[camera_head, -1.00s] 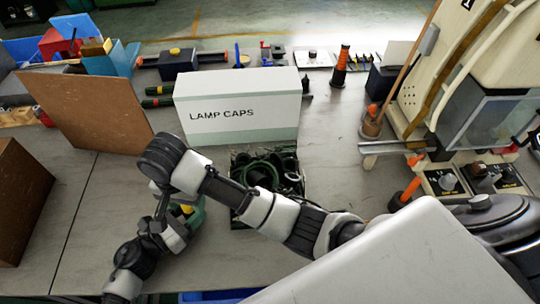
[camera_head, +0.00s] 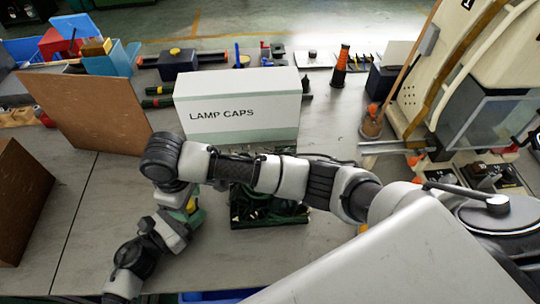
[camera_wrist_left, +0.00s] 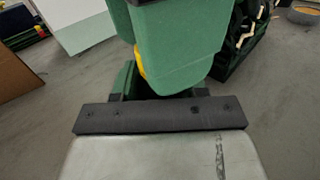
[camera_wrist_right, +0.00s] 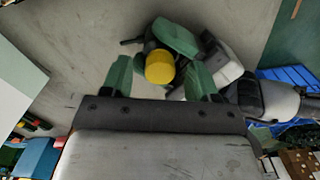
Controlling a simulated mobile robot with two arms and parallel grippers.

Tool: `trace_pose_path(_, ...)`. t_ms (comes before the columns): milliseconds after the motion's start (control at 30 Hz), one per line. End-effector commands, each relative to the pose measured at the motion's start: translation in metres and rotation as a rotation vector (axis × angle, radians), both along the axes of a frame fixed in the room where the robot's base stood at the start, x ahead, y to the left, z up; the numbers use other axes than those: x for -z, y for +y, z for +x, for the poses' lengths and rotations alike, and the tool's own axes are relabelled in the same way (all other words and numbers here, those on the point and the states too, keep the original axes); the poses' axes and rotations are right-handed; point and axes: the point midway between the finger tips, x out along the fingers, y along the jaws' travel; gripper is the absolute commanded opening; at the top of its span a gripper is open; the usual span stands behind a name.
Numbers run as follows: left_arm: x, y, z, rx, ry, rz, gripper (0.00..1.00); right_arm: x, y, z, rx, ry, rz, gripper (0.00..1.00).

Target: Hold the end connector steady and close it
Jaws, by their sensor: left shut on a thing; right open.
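The end connector shows as a round yellow end (camera_wrist_right: 160,67) in the right wrist view. Only a small yellow patch (camera_head: 190,206) of it shows in the head view. My left gripper (camera_head: 186,214) is shut on the connector, low over the table. My right gripper (camera_wrist_right: 160,82) points down from above, its green fingers open on either side of the yellow end; I cannot tell whether they touch it. In the left wrist view, a large green piece (camera_wrist_left: 180,40) covers most of the connector, with a yellow sliver (camera_wrist_left: 139,65) beside it.
A dark green crate (camera_head: 268,222) with black parts stands just right of the grippers. The white lamp caps box (camera_head: 240,108) is behind it. A brown board (camera_head: 88,108) leans at the left, with a brown box (camera_head: 18,205) nearer. Bare table (camera_head: 85,215) lies left of the grippers.

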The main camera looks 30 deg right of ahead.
Motion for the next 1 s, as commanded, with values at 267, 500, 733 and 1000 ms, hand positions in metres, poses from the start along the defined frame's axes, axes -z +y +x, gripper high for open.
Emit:
trace_pose_path(267,-0.0001,0.0004,0.0004,-0.001,0.000,0.000,0.00,0.0000,-0.0011,0.0005,-0.386,0.000,-0.004,0.60)
trace_pose_path(500,-0.0001,0.0003,0.0003,-0.001,0.000,0.000,0.00,-0.0005,-0.0009,0.0007,-0.712,0.000,-0.003,0.60)
trace_pose_path(733,-0.0001,0.0003,0.0001,0.000,0.000,0.000,0.00,-0.0008,-0.0007,0.0008,-1.019,0.000,-0.003,0.60)
trace_pose_path(1000,0.0000,0.0001,0.0001,0.000,0.000,0.000,0.00,-0.0012,-0.0006,0.0010,-1.373,-0.001,-0.003,0.60)
